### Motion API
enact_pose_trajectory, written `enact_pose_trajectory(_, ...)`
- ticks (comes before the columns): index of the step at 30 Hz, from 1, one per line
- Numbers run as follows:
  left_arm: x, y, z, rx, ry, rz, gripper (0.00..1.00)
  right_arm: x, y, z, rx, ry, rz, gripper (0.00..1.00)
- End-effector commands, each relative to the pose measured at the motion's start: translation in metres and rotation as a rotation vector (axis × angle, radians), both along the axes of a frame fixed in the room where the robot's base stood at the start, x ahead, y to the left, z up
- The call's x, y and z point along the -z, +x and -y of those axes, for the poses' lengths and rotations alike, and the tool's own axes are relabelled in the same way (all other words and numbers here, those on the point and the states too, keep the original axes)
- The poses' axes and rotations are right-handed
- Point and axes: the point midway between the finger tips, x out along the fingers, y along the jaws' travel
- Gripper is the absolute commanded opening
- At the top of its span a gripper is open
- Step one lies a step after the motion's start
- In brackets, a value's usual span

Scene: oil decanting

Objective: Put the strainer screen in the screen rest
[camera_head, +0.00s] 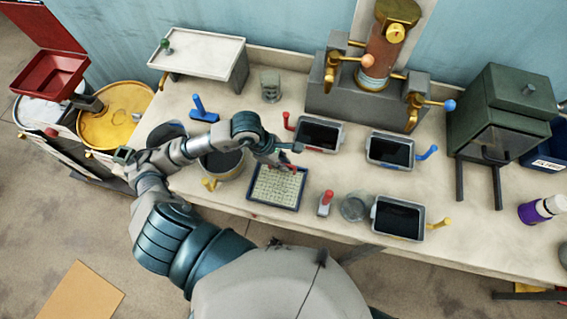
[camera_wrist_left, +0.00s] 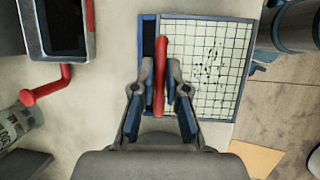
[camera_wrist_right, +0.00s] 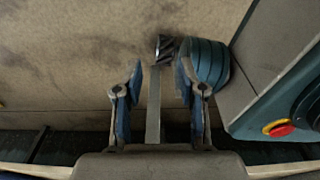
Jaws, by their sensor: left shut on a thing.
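The strainer screen (camera_head: 277,187) is a pale, square mesh with some dark specks near its middle. In the left wrist view the mesh (camera_wrist_left: 212,70) fills the upper centre-right. A red bar-like handle (camera_wrist_left: 160,55) stands at its left edge, between the fingers of my left gripper (camera_wrist_left: 160,85), which is shut on it. The screen rest appears to be the blue-framed tray (camera_wrist_left: 147,40), whose dark inside shows as a strip left of the mesh. I cannot tell whether the screen touches it. My left gripper also shows in the head view (camera_head: 287,167). My right gripper (camera_wrist_right: 158,85) is open and empty.
Dark-filled pans with a red (camera_head: 320,134), a blue (camera_head: 388,150) and a yellow handle (camera_head: 398,218) stand to the right. A glass jar (camera_head: 355,207) and a small red-handled tool (camera_head: 325,203) are nearby. A pot (camera_head: 222,163) is left of the screen.

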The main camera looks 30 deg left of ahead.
Motion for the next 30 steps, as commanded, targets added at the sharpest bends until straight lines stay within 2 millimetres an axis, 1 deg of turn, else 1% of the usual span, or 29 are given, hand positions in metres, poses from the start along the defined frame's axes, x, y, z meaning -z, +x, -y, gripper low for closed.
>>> enact_pose_trajectory(1,-0.004,0.008,-0.004,-0.002,-0.001,0.000,0.00,-0.004,-0.001,0.000,-0.001,0.000,0.001,0.40)
enact_pose_trajectory(3,-0.003,0.015,-0.008,-0.001,-0.001,0.002,0.00,-0.003,-0.004,0.001,-0.001,0.000,0.002,0.40)
enact_pose_trajectory(6,0.000,0.020,-0.011,0.000,-0.001,0.001,0.00,-0.002,-0.007,0.002,-0.002,0.000,0.001,0.40)
enact_pose_trajectory(8,0.004,0.020,-0.011,0.002,-0.002,0.000,0.00,-0.002,-0.008,0.002,-0.002,0.000,0.000,0.40)
enact_pose_trajectory(12,0.024,0.019,-0.009,0.001,0.000,-0.004,0.00,-0.002,-0.013,0.003,-0.002,0.000,-0.002,0.40)
enact_pose_trajectory(15,0.034,0.020,-0.009,0.001,0.000,0.000,0.00,-0.002,-0.015,0.004,-0.003,0.001,-0.003,0.40)
enact_pose_trajectory(22,0.036,0.020,-0.011,0.002,0.000,0.002,0.00,-0.001,-0.015,0.004,-0.003,-0.001,-0.003,0.40)
enact_pose_trajectory(23,0.036,0.020,-0.011,0.001,0.001,0.002,0.18,-0.001,-0.014,0.003,-0.003,-0.001,-0.002,0.40)
enact_pose_trajectory(24,0.036,0.020,-0.011,0.002,0.000,0.002,0.28,-0.001,-0.014,0.003,-0.002,-0.001,-0.002,0.40)
enact_pose_trajectory(25,0.036,0.020,-0.011,0.001,0.001,0.002,0.35,-0.001,-0.014,0.003,-0.002,-0.001,-0.002,0.40)
enact_pose_trajectory(26,0.036,0.020,-0.011,0.001,0.001,0.002,0.38,-0.001,-0.014,0.003,-0.002,-0.001,-0.002,0.40)
enact_pose_trajectory(30,0.036,0.020,-0.011,0.001,0.001,0.002,0.38,-0.001,-0.014,0.003,-0.002,0.000,-0.001,0.40)
